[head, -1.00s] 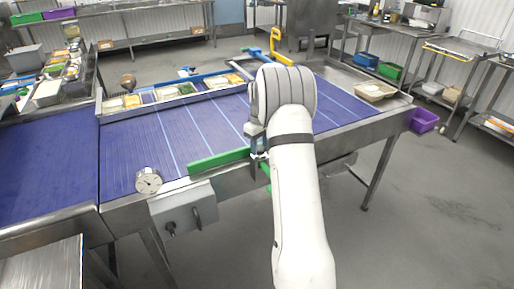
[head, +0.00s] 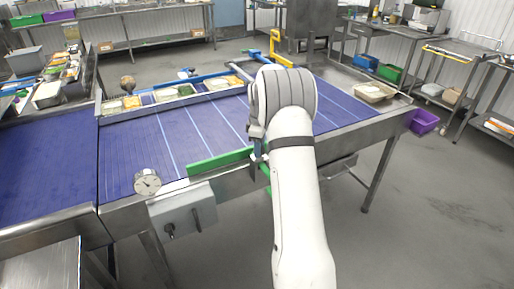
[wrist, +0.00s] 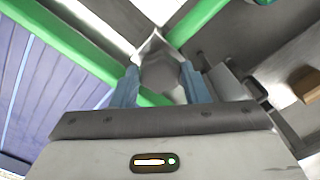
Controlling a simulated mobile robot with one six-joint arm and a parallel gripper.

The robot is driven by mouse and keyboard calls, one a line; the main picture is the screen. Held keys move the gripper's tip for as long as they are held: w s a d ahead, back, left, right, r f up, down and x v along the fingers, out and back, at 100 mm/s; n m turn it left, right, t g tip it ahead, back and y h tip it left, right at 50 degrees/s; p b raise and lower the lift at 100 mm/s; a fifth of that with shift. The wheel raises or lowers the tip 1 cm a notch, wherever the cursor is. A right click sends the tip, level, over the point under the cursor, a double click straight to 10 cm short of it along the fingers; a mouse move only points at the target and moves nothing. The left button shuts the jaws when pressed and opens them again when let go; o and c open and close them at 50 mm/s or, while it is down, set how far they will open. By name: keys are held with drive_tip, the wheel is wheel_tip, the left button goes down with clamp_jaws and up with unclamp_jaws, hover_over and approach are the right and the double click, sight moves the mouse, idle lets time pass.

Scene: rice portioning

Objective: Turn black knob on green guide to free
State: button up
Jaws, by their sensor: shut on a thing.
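The green guide (head: 220,160) is a bar along the near edge of the blue conveyor, and my gripper partly covers its right end. In the wrist view, green bars (wrist: 62,42) cross behind the jaws. My gripper (head: 259,150) is at the guide's right end, over the conveyor's near side. In the wrist view its two blue fingers (wrist: 160,68) are shut on a dark grey, faceted knob (wrist: 161,74), one finger on each side. The knob is hidden in the head view. I cannot tell its exact turn angle.
The blue conveyor belt (head: 130,150) runs left to right. A round dial (head: 147,182) and a grey control box (head: 183,211) are on its near side, left of my arm. Food trays (head: 172,93) line its far side. A tan tray (head: 373,91) sits at the right end.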

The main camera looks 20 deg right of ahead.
drive_tip(key=shift+w+a+r, duration=0.1)
drive_tip(key=shift+w+r, duration=0.05)
drive_tip(key=shift+r, duration=0.05)
drive_tip(key=o, duration=0.8)
drive_tip(key=shift+o, duration=0.9)
drive_tip(key=shift+f, duration=0.15)
wheel_tip(320, 180, up, 7)
drive_tip(key=shift+r+b, duration=0.2)
drive_tip(key=shift+b, duration=0.15)
drive_tip(key=shift+r, duration=0.2)
